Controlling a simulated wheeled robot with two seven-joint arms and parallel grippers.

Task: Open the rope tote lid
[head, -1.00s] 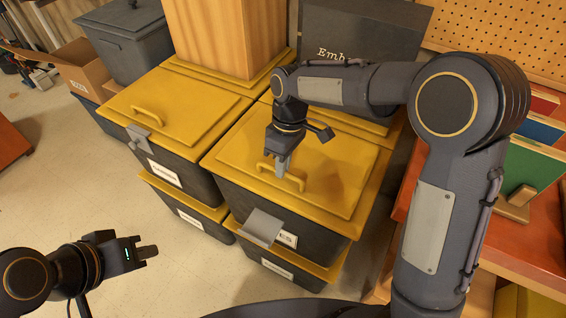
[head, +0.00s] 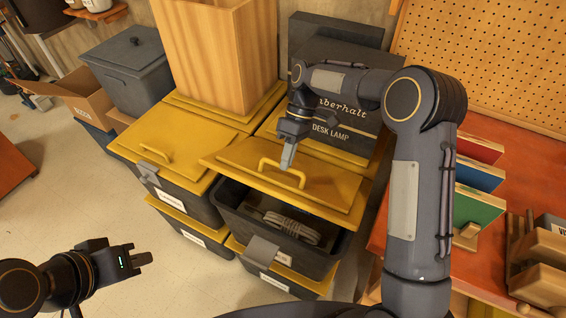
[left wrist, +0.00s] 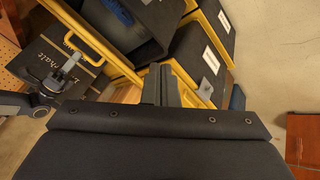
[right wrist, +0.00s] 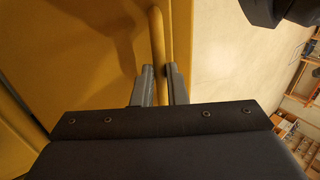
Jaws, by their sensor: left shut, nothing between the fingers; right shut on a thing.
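The rope tote (head: 238,208) is a dark grey bin at the front right of the stacked totes, with coiled grey rope (head: 292,225) visible inside. Its yellow lid (head: 325,195) is tilted up, front edge raised, over the back of the bin. The lid has a yellow handle (head: 282,168). My right gripper (head: 288,158) is shut on that handle; the right wrist view shows the yellow bar (right wrist: 158,60) between its fingers (right wrist: 158,85). My left gripper (head: 142,259) is shut and empty, low at the left, apart from the totes. A grey latch (head: 262,250) hangs on the tote's front.
Another yellow-lidded tote (head: 180,140) stands to the left, closed. A tall wooden box (head: 220,55) and a black desk lamp box (head: 335,100) stand behind. The red workbench (head: 490,235) with books is at the right.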

